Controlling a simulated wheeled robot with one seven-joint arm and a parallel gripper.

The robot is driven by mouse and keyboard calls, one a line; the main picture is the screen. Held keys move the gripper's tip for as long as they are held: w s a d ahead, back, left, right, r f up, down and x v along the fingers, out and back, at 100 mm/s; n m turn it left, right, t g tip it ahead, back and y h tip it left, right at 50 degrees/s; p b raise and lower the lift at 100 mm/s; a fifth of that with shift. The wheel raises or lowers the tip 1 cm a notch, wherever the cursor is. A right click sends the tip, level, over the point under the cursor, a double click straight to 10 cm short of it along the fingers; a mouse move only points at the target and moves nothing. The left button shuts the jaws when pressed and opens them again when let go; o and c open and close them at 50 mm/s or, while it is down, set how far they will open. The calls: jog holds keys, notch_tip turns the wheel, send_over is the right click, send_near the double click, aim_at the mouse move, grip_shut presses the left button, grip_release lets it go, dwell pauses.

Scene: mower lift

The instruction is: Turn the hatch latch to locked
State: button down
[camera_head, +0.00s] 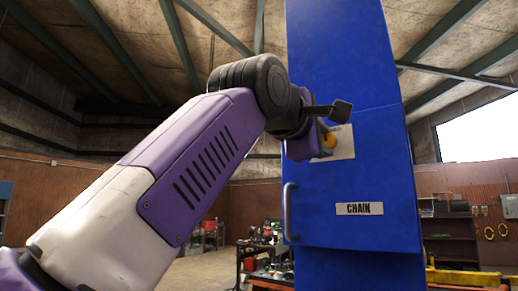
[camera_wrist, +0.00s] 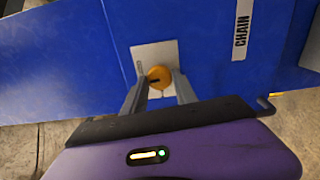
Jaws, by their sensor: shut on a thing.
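The hatch latch is a round yellow knob (camera_wrist: 159,77) with a dark slot, on a pale plate (camera_wrist: 150,55) fixed to the blue column (camera_head: 345,110). In the head view the knob (camera_head: 329,141) is partly hidden behind my wrist, and the plate's lettering is only partly visible. My gripper (camera_wrist: 161,85) has its two grey fingers on either side of the knob and is shut on it. The slot's exact angle against any marking cannot be told.
Below the latch is a blue hatch panel with a metal handle (camera_head: 288,212) and a "CHAIN" label (camera_head: 359,209). A workbench with clutter (camera_head: 262,250) stands behind at lower left of the column. A dark shelf (camera_head: 448,240) and yellow equipment (camera_head: 465,278) are at right.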

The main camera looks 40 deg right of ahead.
jog(key=shift+m, duration=0.5)
jog(key=c, duration=1)
grip_release()
jog(key=shift+o, duration=0.2)
jog(key=shift+s, duration=0.1)
